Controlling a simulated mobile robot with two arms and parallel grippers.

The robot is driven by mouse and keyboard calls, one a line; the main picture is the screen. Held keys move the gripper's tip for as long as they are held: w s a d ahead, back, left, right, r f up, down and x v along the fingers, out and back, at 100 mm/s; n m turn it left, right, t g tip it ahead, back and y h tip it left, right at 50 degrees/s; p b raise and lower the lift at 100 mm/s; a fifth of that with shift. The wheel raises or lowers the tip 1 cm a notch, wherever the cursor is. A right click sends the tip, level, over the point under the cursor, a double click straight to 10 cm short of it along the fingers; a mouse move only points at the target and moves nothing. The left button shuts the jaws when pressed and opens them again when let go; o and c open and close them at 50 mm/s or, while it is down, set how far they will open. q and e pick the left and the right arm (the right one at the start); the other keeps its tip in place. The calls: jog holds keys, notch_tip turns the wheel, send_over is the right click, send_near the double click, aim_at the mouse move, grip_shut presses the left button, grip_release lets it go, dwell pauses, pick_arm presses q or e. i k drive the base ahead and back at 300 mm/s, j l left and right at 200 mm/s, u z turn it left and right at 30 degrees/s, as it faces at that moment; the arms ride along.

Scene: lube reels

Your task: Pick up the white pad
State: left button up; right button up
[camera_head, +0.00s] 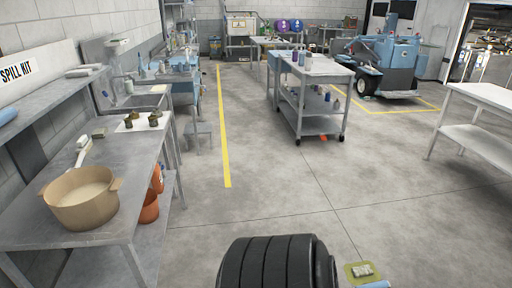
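A small off-white folded pad (85,71) lies on the grey wall shelf at the left, near the shelf's far end. It is the thing that best fits the white pad, but it is small in the picture. A flat white sheet (125,127) also lies on the workbench below, under several small dark jars. Neither of my grippers shows in the head view, so nothing is seen touching the pad.
A black ribbed object (278,263) is at bottom centre. A wheeled cart (318,68) stands further back. The floor (270,185) between is mostly clear.

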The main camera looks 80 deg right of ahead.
aim_at(365, 270)
jog(key=z, duration=3.7)
jog(key=i+j, duration=0.15)
jog(key=i, duration=0.2)
jog(key=i+j+z, duration=0.15)
jog(key=i, duration=0.2)
